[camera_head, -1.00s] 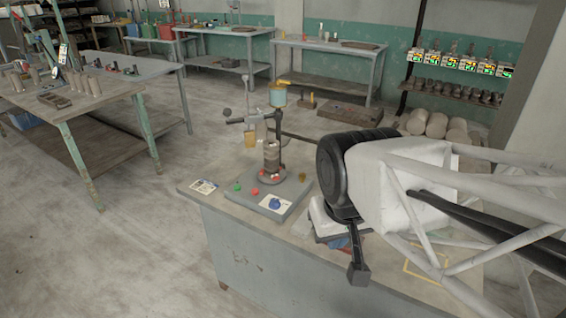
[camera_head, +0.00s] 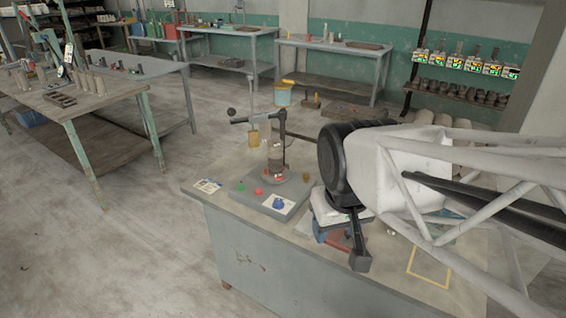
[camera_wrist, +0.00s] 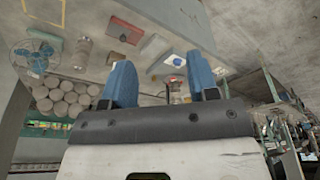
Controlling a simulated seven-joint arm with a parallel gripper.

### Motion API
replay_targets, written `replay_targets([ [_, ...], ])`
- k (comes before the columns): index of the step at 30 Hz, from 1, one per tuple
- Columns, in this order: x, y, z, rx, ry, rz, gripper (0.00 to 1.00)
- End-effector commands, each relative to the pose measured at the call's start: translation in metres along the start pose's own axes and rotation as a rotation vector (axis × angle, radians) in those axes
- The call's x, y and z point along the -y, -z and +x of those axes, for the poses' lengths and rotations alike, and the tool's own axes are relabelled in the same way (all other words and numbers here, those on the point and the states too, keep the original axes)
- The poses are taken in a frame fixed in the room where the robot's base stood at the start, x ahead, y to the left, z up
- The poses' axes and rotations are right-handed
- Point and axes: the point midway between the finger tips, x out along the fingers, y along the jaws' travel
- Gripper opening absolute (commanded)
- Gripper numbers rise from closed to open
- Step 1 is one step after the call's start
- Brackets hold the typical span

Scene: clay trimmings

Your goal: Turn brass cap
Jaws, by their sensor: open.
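A small brass-coloured cylinder (camera_head: 306,177), possibly the brass cap, stands on the bench at the right of the grey base plate (camera_head: 241,189). It is too small to make out in detail. A dark upright press-like device (camera_head: 276,157) with a lever stands on the plate. My gripper (camera_wrist: 161,82) shows two blue fingers wide apart, with nothing held between them. In the head view it is partly hidden by my arm, right of the plate and apart from the brass-coloured piece.
A card with a blue picture (camera_head: 279,203), a green button (camera_head: 240,186) and a red button (camera_head: 259,191) are on the plate. A printed sheet (camera_head: 208,186) lies left. A yellow outlined square (camera_head: 430,281) marks clear bench at right. A red-and-blue block (camera_wrist: 127,30) lies nearby.

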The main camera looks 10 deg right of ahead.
Motion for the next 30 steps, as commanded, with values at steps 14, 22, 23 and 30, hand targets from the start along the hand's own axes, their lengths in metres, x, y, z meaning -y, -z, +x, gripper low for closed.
replay_targets([
  [14,-0.012,0.094,0.012,0.045,0.001,-0.139,0.54],
  [22,-0.021,0.152,0.029,0.070,0.006,-0.227,0.54],
  [23,-0.022,0.158,0.031,0.072,0.007,-0.237,0.54],
  [30,-0.032,0.207,0.053,0.094,0.013,-0.314,0.54],
])
